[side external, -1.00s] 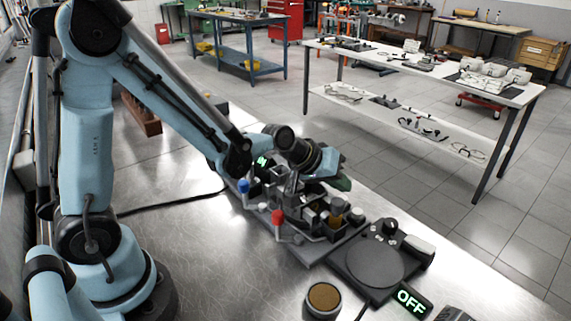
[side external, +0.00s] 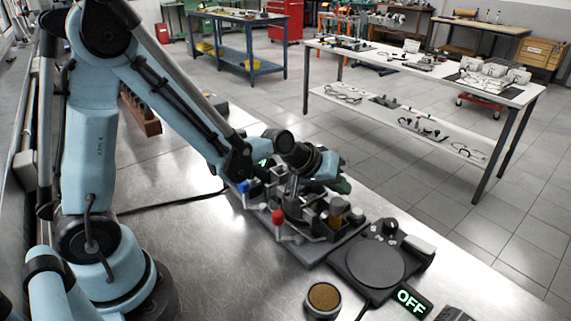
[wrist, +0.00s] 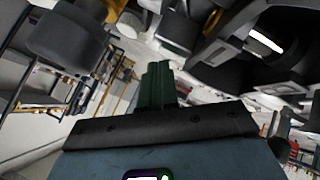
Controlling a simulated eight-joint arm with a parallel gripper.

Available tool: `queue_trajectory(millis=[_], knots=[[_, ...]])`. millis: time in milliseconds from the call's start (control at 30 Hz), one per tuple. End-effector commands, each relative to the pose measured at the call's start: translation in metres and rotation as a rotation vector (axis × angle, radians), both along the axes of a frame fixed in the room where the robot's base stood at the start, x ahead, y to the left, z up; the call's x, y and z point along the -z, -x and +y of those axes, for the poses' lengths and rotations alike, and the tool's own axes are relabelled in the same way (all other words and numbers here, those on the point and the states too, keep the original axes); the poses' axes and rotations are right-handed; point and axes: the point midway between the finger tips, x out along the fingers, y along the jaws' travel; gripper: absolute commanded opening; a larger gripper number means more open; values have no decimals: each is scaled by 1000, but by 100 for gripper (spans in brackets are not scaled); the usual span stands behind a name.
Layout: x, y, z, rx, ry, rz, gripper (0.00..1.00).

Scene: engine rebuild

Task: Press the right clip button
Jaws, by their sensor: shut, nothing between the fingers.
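The clip fixture (side external: 318,248) is a dark base plate on the steel bench, crowded with small parts. A red-topped lever (side external: 278,218) stands at its near side and a blue-topped one (side external: 243,187) at its left. I cannot make out the right clip button; it is too small or hidden by my arm and the parts. In the wrist view the green fingers (wrist: 158,80) are together and empty, close to large dark and grey parts.
A round dark turntable (side external: 375,264) sits right of the fixture, beside a display reading OFF (side external: 411,301). A round tin (side external: 323,299) stands at the front. The bench is clear between my base and the fixture. A white table (side external: 420,75) stands behind.

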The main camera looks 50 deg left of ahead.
Motion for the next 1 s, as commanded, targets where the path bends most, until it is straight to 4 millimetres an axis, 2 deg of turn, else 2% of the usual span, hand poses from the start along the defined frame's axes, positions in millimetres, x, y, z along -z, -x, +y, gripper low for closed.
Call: queue_trajectory(millis=[1000], knots=[[9, 0, 0, 0, 0, 0, 0]])
